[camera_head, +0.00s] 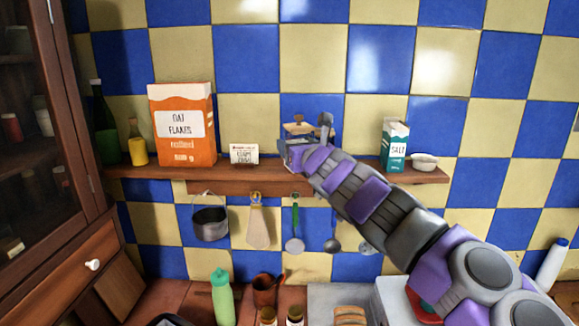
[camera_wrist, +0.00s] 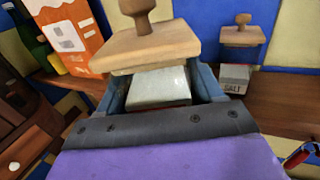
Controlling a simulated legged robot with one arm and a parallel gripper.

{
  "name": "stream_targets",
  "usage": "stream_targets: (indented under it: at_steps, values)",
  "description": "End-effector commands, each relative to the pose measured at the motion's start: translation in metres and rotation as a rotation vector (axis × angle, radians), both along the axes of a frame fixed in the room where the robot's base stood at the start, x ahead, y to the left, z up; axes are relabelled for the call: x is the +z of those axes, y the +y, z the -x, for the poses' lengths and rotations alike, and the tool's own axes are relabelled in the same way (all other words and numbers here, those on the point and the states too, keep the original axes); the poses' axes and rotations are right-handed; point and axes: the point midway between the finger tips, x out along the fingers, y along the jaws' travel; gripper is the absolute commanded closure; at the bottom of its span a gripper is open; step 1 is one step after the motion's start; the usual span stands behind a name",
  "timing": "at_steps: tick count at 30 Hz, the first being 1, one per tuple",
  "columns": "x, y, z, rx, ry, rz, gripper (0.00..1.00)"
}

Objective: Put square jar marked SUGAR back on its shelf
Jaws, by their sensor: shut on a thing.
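My gripper (camera_head: 291,146) is shut on a square jar with a wooden knobbed lid (camera_wrist: 146,45). The lid also shows above the gripper in the head view (camera_head: 298,128). In the wrist view the pale jar body (camera_wrist: 158,87) sits between the two fingers of my gripper (camera_wrist: 160,80). Its label is hidden, so I cannot read SUGAR. The wooden shelf (camera_head: 425,176) runs along the tiled wall; my gripper is in front of or over its middle. I cannot tell whether the jar touches the shelf.
Another wooden-lidded jar (camera_wrist: 236,75), apparently marked SALT, stands right of the held one. An orange oat flakes box (camera_head: 184,140) and a small white card (camera_head: 244,153) stand left. A teal salt carton (camera_head: 394,146) and small bowl (camera_head: 424,162) stand right. Utensils and a pot (camera_head: 210,222) hang below.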

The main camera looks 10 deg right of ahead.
Motion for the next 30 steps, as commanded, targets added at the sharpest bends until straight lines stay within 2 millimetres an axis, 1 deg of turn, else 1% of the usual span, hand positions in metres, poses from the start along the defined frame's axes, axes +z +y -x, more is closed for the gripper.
stream_targets:
  at_steps: [2, 5, 9, 15, 30]
  values:
    - [0.001, -0.001, -0.002, -0.004, 0.0, 0.0, 0.78]
    - [0.001, -0.001, -0.011, -0.006, 0.002, 0.001, 0.78]
    - [0.0, -0.002, -0.032, -0.01, 0.003, 0.004, 0.78]
    - [-0.001, -0.003, -0.055, -0.01, 0.002, 0.005, 0.78]
    - [-0.006, -0.004, -0.093, -0.011, 0.0, 0.006, 0.78]
